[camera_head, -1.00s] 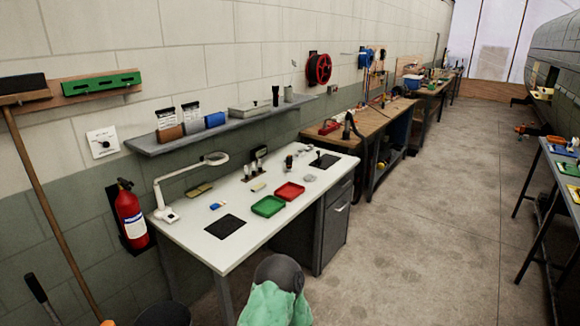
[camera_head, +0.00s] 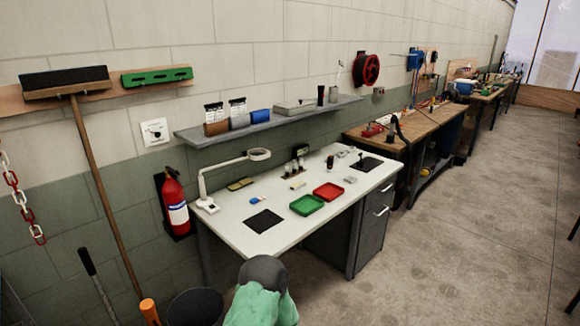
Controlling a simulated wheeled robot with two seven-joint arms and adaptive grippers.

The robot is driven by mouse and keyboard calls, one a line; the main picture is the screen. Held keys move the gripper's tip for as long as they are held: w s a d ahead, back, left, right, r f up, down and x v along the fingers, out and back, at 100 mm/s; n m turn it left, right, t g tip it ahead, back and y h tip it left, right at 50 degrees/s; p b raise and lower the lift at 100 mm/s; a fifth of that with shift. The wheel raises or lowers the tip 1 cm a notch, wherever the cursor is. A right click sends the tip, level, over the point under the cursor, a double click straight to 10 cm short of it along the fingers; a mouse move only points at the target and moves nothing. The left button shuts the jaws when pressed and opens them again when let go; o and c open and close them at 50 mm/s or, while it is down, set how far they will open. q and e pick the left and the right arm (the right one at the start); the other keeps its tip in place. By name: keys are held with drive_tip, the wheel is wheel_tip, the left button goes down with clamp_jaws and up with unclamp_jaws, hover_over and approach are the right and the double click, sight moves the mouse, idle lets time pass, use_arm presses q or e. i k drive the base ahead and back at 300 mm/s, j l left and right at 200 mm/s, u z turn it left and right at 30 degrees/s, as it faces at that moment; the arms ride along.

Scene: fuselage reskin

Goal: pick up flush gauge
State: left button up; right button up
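I cannot pick out the flush gauge for certain; the items on the white workbench (camera_head: 232,212) are too small at this distance. Near its right end stand a small dark upright item (camera_head: 330,162) and a small grey item (camera_head: 350,179). A dark item on a thin stem (camera_head: 361,158) stands at the right black mat (camera_head: 372,165). Neither of my grippers is in view.
A green tray (camera_head: 307,205) and a red tray (camera_head: 328,191) sit on the bench, with a lamp (camera_head: 205,188) at left. A fire extinguisher (camera_head: 175,205), broom (camera_head: 103,180) and black bucket (camera_head: 195,308) are left. Open floor (camera_head: 450,240) lies right.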

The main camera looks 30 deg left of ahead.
sight(330, 165)
drive_tip(key=i+u, duration=0.25)
drive_tip(key=u, duration=0.15)
drive_tip(key=i+l+u, duration=0.1)
drive_tip(key=i+u, duration=0.15)
drive_tip(key=u, duration=0.15)
drive_tip(key=i+l+u, duration=0.2)
drive_tip(key=u, duration=0.2)
drive_tip(key=i+l+u, duration=0.2)
drive_tip(key=u, duration=0.15)
